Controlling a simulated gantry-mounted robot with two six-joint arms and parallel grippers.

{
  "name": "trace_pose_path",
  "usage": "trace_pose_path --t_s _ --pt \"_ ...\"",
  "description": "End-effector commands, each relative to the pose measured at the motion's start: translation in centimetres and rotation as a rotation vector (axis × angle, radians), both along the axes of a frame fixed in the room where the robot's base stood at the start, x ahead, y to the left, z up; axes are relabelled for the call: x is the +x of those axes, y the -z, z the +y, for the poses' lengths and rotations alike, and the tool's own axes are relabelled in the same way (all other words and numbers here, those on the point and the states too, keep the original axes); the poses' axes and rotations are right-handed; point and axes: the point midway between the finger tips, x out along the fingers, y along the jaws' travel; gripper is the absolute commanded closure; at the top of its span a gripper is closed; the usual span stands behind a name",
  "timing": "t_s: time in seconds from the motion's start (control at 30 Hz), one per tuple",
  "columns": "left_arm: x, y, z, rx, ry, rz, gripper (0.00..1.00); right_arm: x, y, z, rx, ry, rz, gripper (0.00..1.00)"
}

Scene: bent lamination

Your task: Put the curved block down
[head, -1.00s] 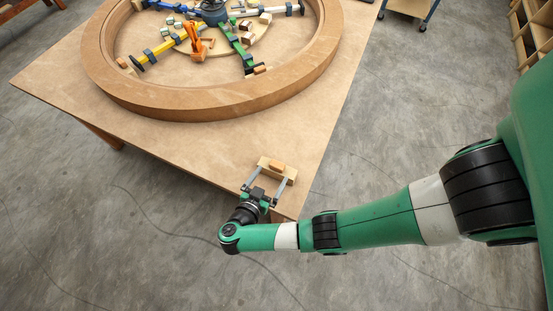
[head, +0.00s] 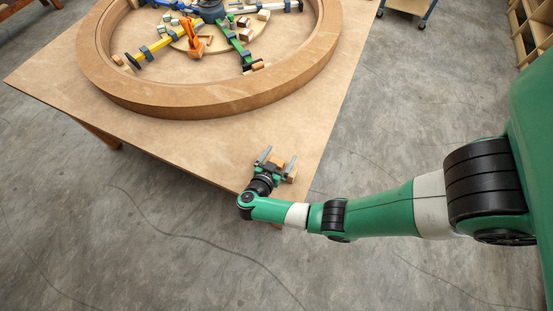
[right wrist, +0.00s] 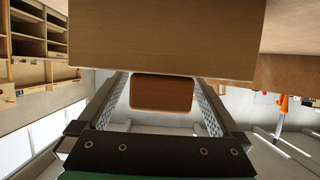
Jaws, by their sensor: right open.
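A small orange-brown block (head: 278,161) is at the near corner of the table, between the fingers of my right gripper (head: 279,158). This is the likeliest curved block, but its curve is hard to make out. In the right wrist view the orange-brown block (right wrist: 162,93) shows between the two open fingers, close to both; contact cannot be told. A pale wooden block (head: 290,178) is right by it, mostly hidden by the gripper. In the right wrist view the pale block (right wrist: 160,40) spans the top and hides the fingertips. My left gripper is not in view.
A large brown ring (head: 200,107) fills the far part of the wooden table (head: 190,150). Inside it are coloured clamp arms and several small blocks. The table between ring and near corner is bare. Shelves (head: 525,45) stand at the right.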

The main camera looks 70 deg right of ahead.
Motion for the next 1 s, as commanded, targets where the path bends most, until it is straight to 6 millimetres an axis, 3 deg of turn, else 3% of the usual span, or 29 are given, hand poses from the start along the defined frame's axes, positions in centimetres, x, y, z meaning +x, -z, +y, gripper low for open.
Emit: trace_pose_path --t_s 0.07,0.57,1.0 --pt "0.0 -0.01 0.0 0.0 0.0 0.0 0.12 0.01 -0.02 0.02 0.0 0.0 0.0 0.11" --pt "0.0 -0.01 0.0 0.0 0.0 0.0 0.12 0.03 -0.02 0.04 0.0 0.0 0.0 1.0" --pt "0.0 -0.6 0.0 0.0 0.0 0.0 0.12 0.05 -0.93 0.03 -0.001 0.0 -0.002 1.0"
